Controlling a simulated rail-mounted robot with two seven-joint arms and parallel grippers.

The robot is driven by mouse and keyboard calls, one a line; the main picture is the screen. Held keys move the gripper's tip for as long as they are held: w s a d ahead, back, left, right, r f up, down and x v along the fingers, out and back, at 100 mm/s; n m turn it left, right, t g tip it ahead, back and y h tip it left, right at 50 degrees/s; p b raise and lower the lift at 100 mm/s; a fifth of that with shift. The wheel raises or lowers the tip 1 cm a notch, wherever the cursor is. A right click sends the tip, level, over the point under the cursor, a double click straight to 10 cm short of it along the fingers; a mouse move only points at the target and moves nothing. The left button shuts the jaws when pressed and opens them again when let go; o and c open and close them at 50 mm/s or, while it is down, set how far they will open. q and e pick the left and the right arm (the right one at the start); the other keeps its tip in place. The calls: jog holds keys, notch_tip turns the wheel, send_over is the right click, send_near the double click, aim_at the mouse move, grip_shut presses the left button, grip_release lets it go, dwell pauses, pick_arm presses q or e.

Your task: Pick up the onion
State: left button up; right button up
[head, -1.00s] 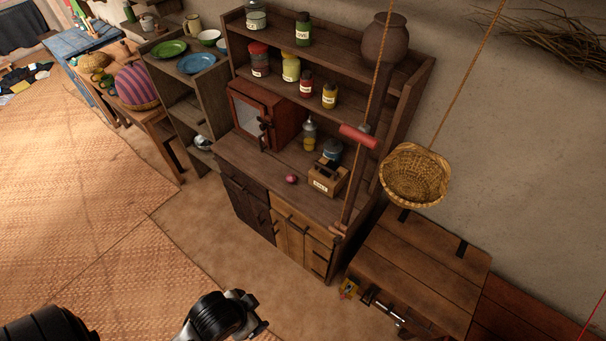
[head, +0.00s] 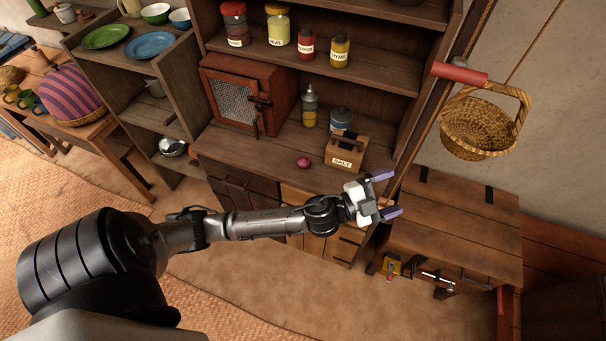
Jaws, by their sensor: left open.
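The onion (head: 304,162) is a small, round, reddish-purple bulb. It lies on the wooden counter of the dresser (head: 245,157), left of the salt box and near the front edge. My left gripper (head: 391,194) is open and empty, its two purple-tipped fingers spread and pointing right. It is to the right of and lower in the picture than the onion, apart from it, in front of the dresser's right end. My right gripper is not in view.
A wooden salt box (head: 345,152) stands right of the onion, with a bottle (head: 310,106) behind. A red-brown cabinet (head: 247,92) stands left. A red roller (head: 460,73) and a basket (head: 480,127) hang at right. The counter around the onion is clear.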

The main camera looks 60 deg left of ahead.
pick_arm(q)
jog(key=w+d+f+m+g+h+b, duration=0.2)
jog(key=w+f+m+g+h+b, duration=0.25)
jog(key=m+h, duration=0.45)
jog(key=m+g+y+b, duration=0.4)
jog(key=g+y+b, duration=1)
jog(key=b, duration=0.6)
send_over(303, 158)
notch_tip(303, 158, down, 14)
notch_tip(303, 158, down, 7)
jog(key=shift+r+b, duration=0.1)
jog(key=shift+b, duration=0.75)
jog(key=shift+d+f, duration=0.1)
jog(key=shift+f, duration=0.4)
jog(key=shift+f+b, duration=1.15)
jog(key=shift+f, duration=1.45)
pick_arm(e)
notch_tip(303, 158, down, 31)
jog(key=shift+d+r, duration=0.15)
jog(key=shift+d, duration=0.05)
